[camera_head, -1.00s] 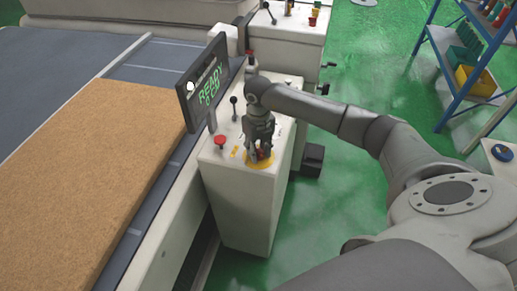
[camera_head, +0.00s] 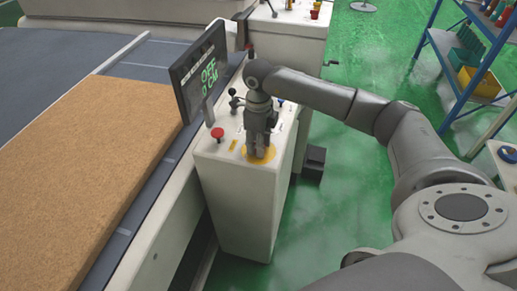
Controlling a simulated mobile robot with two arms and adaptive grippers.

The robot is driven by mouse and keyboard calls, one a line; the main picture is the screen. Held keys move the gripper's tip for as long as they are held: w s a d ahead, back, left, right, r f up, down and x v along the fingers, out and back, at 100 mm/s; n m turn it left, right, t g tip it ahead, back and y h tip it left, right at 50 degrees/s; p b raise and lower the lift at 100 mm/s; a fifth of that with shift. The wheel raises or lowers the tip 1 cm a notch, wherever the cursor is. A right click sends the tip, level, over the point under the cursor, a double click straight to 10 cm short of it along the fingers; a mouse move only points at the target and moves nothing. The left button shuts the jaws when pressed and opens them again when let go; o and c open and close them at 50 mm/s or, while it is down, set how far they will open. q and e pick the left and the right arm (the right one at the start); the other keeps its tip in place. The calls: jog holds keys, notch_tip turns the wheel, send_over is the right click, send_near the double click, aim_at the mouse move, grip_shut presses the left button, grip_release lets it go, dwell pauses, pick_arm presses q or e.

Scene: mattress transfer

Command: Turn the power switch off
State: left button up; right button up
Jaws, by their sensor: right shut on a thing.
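The power switch sits on a yellow round plate (camera_head: 259,155) at the near right of the white control box's top (camera_head: 228,160). My right gripper (camera_head: 261,148) points down over this plate and is shut on the switch knob, which its fingers mostly hide. The dark display (camera_head: 200,72) on the box shows green text with "OFF" on its upper line. My left gripper is not in view.
A red mushroom button (camera_head: 217,133) and a black lever (camera_head: 233,100) stand on the same box. A brown mattress (camera_head: 75,160) lies on the conveyor at left. A blue shelf (camera_head: 440,75) stands at right.

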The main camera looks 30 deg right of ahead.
jog(key=n+b, duration=0.4)
jog(key=n, duration=0.1)
jog(key=shift+f+n, duration=0.15)
jog(key=shift+n, duration=0.15)
jog(key=n+b, duration=0.2)
jog(key=n, duration=0.1)
jog(key=shift+r+n, duration=0.2)
jog(key=shift+n, duration=0.6)
jog(key=shift+b, duration=0.3)
jog(key=o, duration=1.1)
jog(key=shift+c, duration=0.2)
notch_tip(320, 180, up, 12)
